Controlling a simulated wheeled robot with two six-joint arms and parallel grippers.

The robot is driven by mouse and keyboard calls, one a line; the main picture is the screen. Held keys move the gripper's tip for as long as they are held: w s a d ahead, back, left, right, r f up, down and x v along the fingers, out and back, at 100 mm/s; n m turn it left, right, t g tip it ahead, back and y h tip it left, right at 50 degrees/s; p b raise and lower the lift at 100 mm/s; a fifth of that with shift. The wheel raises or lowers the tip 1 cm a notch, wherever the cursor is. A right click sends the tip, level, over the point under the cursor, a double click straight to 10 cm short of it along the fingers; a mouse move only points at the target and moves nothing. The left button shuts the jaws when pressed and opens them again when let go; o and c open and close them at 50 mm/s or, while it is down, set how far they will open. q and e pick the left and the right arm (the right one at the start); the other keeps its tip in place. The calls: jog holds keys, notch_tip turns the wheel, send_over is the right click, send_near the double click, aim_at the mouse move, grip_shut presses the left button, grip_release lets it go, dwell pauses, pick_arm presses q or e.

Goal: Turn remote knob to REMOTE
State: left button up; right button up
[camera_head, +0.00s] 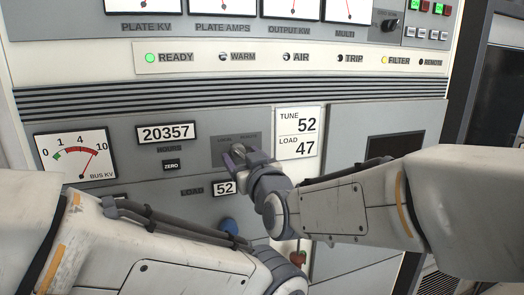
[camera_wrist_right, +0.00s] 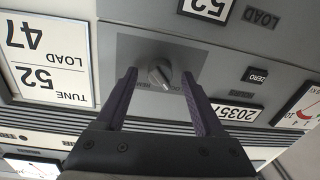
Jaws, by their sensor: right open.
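The remote knob (camera_wrist_right: 159,73) is a small grey knob on a darker grey plate, with partly hidden LOCAL and REMOTE labels. In the wrist view, which is upside down, its ridge appears slanted toward the LOCAL side. My right gripper (camera_wrist_right: 160,80) is open, with one purple-grey finger on each side of the knob and visible gaps between. In the head view the right gripper (camera_head: 236,160) is at the knob plate (camera_head: 224,139) and partly hides the knob. My left arm crosses the lower left of the head view; its gripper is out of frame.
Around the plate are the 20357 hours counter (camera_head: 166,132), the TUNE/LOAD display (camera_head: 298,133), the BUS KV meter (camera_head: 76,155) and a blue knob (camera_head: 229,227) below. A vent grille (camera_head: 230,95) runs above.

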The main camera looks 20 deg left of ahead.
jog(key=shift+w+a, duration=0.2)
jog(key=shift+w, duration=0.1)
grip_shut()
jog(key=shift+f+m+b, duration=0.2)
jog(key=shift+m+b, duration=0.3)
jog(key=shift+b, duration=0.35)
jog(key=m+b, duration=0.6)
jog(key=b, duration=0.1)
jog(key=shift+s+f+m+b, duration=0.1)
jog(key=shift+m+b, duration=0.3)
jog(key=m+b, duration=0.3)
jog(key=m, duration=0.1)
jog(key=shift+m+t, duration=0.3)
jog(key=shift+m, duration=0.1)
jog(key=m+b, duration=0.1)
jog(key=m, duration=0.2)
jog(key=shift+a, duration=0.1)
jog(key=shift+r+m+b, duration=0.25)
jog(key=shift+m+b, duration=0.3)
jog(key=shift+m, duration=1.15)
